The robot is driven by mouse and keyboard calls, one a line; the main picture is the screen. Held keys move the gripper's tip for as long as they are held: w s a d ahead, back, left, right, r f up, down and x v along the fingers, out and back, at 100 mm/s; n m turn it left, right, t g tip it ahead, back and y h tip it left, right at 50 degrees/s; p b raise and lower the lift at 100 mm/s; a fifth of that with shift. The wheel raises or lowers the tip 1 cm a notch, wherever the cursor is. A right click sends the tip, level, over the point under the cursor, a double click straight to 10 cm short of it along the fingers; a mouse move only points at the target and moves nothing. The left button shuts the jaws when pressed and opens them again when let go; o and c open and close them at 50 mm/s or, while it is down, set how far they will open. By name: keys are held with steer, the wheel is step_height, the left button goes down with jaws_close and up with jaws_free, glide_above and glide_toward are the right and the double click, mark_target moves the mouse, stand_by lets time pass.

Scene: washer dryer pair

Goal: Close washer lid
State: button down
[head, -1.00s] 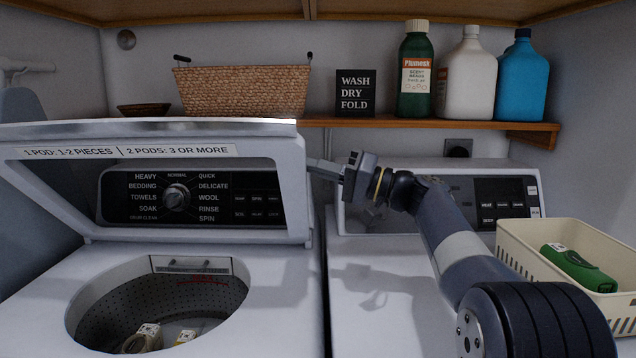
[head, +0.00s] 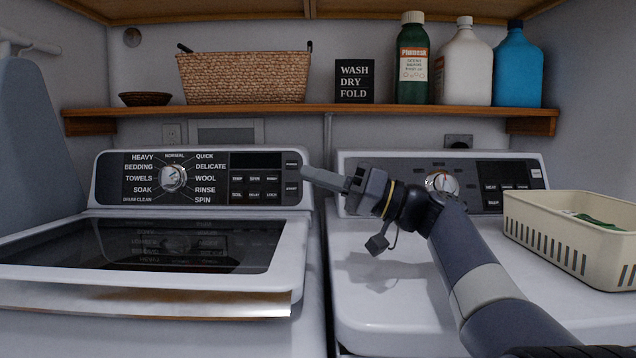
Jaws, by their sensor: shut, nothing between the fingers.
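The washer (head: 318,300) stands at the left, with its control panel (head: 215,178) at the back. Its lid (head: 150,290) has a dark glass window (head: 150,247) and lies low over the top, nearly flat. A pale strip shows under the lid's front edge, and I cannot tell whether the lid is fully down. The drum opening is hidden beneath it. My gripper (head: 325,179) is shut and empty, pointing left at the right end of the washer's panel, behind and above the lid's right rear corner. It appears apart from the lid.
The dryer (head: 400,300) stands at the right, and my arm reaches over it. A cream basket (head: 570,240) sits on its right side. The wooden shelf (head: 330,108) above holds a wicker basket (head: 243,78), a sign (head: 354,81) and bottles (head: 464,65).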

steer(key=shift+s+f+b, duration=0.25)
steer(key=shift+f+b, duration=0.15)
steer(key=shift+f, duration=0.15)
steer(key=shift+s+f+b, duration=0.25)
steer(key=shift+f+b, duration=0.15)
steer(key=shift+f, duration=0.1)
step_height(320, 180, up, 4)
steer(key=p, duration=0.3)
steer(key=w+p+v, duration=0.1)
steer(key=v, duration=0.9)
steer(key=shift+w+f, duration=0.2)
steer(key=shift+w, duration=0.1)
steer(key=a+b, duration=0.4)
steer(key=a, duration=0.5)
steer(key=shift+a+f, duration=0.2)
steer(key=shift+f, duration=0.1)
